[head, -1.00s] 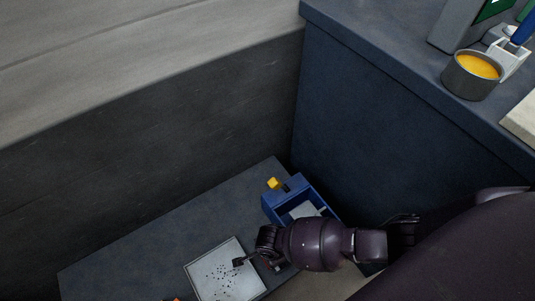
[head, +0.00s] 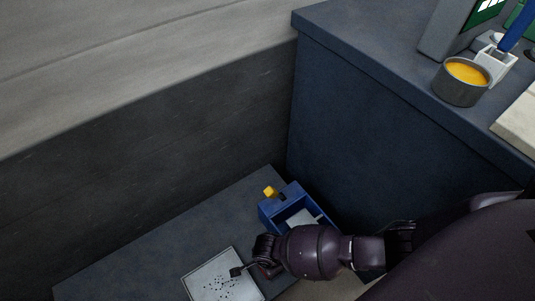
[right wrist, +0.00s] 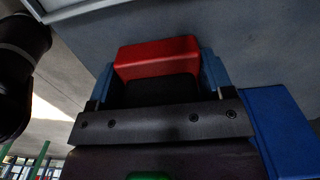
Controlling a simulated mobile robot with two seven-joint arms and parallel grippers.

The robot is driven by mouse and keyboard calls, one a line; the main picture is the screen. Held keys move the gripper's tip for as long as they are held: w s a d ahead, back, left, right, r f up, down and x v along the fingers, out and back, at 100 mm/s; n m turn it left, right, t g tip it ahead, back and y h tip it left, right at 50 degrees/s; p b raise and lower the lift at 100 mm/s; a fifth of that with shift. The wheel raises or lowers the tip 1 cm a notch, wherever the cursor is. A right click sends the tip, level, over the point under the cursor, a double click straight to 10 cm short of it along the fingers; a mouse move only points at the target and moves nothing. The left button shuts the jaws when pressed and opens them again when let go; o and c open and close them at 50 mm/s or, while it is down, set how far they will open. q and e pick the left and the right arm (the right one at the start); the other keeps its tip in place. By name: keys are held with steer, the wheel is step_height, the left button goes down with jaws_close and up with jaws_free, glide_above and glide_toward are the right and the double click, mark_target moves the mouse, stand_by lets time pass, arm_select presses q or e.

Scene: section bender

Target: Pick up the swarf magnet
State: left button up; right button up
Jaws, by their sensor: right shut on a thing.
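The swarf magnet (right wrist: 158,58) shows in the right wrist view as a red block with a dark part below it. My right gripper (right wrist: 160,85) is shut on it, with blue finger pads on both sides. In the head view my right gripper (head: 250,270) is low, at the right edge of a pale tray (head: 208,270) strewn with dark specks. The magnet is mostly hidden by the gripper there. My left gripper is not in view.
A blue open box (head: 270,213) stands behind my right gripper, with a yellow-topped item (head: 270,191) at its corner. A dark blue bench (head: 350,110) rises to the right, carrying a tin of orange-yellow stuff (head: 461,84). The grey surface (head: 150,245) left of the box is clear.

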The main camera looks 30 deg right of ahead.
steer(key=r+p, duration=0.1)
steer(key=r, duration=0.1)
steer(key=r+p, duration=0.1)
steer(key=r, duration=0.2)
steer(key=w+r+p, duration=0.1)
steer(key=r, duration=0.1)
steer(key=shift+w+r+p, duration=0.1)
steer(key=shift+r+p, duration=0.25)
steer(key=shift+r, duration=0.05)
arm_select(q)
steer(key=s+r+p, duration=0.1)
steer(key=p, duration=0.1)
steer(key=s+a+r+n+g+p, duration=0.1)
steer(key=p, duration=0.2)
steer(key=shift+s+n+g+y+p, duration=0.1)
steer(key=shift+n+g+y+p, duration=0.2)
arm_select(e)
step_height(320, 180, up, 12)
steer(key=s, duration=0.1)
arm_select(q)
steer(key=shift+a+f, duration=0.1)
